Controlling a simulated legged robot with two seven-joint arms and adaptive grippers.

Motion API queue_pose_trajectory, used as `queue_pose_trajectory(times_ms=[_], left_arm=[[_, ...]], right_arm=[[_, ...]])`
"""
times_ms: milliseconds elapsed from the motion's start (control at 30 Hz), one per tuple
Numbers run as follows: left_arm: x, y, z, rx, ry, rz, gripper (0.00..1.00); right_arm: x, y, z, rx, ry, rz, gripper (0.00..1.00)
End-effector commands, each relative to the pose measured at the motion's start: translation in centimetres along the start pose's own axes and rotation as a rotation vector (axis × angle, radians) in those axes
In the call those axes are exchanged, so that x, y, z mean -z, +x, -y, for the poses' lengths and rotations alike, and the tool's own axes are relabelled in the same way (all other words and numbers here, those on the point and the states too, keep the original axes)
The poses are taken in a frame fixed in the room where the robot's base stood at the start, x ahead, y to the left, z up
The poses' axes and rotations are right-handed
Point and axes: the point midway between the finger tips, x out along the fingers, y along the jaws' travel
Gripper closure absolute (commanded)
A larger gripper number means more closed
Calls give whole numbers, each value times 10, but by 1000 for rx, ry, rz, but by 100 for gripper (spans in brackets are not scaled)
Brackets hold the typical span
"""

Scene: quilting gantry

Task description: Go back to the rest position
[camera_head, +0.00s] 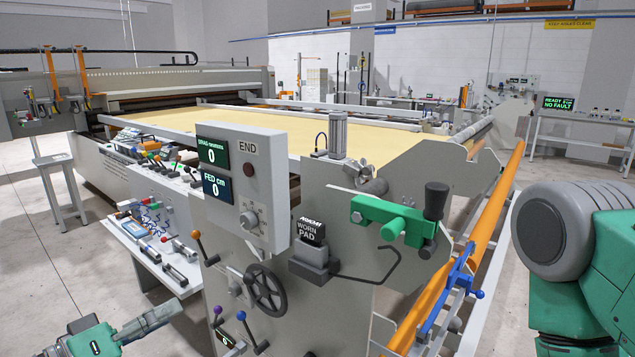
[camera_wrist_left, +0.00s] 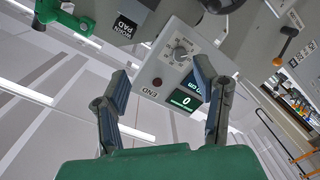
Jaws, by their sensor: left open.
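My left gripper (camera_head: 150,322) is at the lower left of the head view, low in front of the machine's side bench. In the left wrist view, my left gripper (camera_wrist_left: 163,100) has its two fingers spread apart with nothing between them. Beyond the fingers, the grey control box (camera_wrist_left: 170,65) with its END label and lit display shows tilted; the fingers look apart from it. My right arm (camera_head: 590,260) comes in at the right edge of the head view, but its gripper is out of view.
The quilting machine's end plate (camera_head: 350,285) stands close ahead, with a control box (camera_head: 262,200), a black handwheel (camera_head: 265,290), a green clamp (camera_head: 400,220) and a worn pad block (camera_head: 313,258). An orange rail (camera_head: 455,255) runs along the right. A tool shelf (camera_head: 150,250) is at left. Floor at far left is clear.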

Motion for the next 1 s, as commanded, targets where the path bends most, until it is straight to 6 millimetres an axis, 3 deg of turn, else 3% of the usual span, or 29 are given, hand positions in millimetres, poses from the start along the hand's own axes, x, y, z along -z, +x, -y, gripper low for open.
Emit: queue_pose_trajectory(times_ms=[367, 567, 667, 800, 900, 1000], left_arm=[[-87, -7, 59, 226, 25, 195, 44], [-166, -31, 107, 420, 55, 394, 44], [-224, -60, 139, 559, 83, 554, 44], [-298, -118, 172, 748, 132, 797, 44], [-333, -157, 185, 850, 161, 936, 44], [-354, -185, 190, 917, 180, 1034, 44]], right_arm=[[0, 20, 0, 0, 0, -1, 60], [-2, 38, 0, 0, 0, 0, 60], [-3, 52, 0, 0, 0, 0, 60], [-4, 70, 0, 0, 0, 0, 60], [-4, 80, 1, 0, 0, 0, 60], [-4, 85, 1, 0, 0, 0, 60]])
